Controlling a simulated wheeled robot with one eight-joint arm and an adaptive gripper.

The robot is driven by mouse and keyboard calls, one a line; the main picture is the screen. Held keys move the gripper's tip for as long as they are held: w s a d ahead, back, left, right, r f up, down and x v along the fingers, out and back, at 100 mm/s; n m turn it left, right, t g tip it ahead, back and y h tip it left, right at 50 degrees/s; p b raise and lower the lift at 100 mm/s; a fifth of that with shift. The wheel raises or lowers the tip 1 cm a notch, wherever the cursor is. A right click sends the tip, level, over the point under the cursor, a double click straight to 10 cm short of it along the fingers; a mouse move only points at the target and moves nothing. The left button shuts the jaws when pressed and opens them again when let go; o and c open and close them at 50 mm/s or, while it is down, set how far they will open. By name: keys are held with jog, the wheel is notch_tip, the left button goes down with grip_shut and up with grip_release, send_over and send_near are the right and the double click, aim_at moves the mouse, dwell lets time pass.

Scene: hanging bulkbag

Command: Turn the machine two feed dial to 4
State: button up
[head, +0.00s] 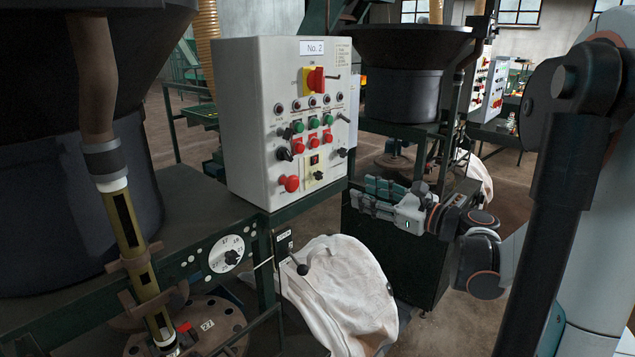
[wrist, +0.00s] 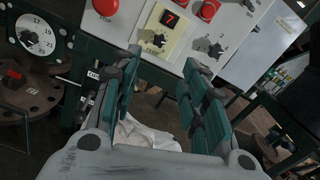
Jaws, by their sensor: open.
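The grey control box marked "No. 2" (head: 260,110) stands on the green bench. Low on its front is a yellow plate (head: 307,182) with a black knob (head: 319,175) and a small red display (head: 314,160). In the wrist view the display (wrist: 170,18) reads 7, above the black knob (wrist: 157,41) on the yellow plate (wrist: 144,48). The lettering under the knob is too small to read surely. My gripper (head: 362,196) is open and empty, to the right of and slightly below the plate in the head view. In the wrist view its fingers (wrist: 163,80) point toward the box's lower front, apart from the knob.
A red mushroom button (head: 289,184) sits left of the plate and a black selector (head: 343,153) right of it. A white numbered dial (head: 227,254) is on the bench front. A white bulk bag (head: 340,290) hangs below. A dark hopper (head: 405,75) stands behind.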

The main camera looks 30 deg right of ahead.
aim_at(321, 177)
jog(key=b+x, duration=0.2)
jog(key=x, duration=1.1)
jog(key=shift+w+f, duration=0.1)
jog(key=shift+w, duration=0.05)
grip_shut()
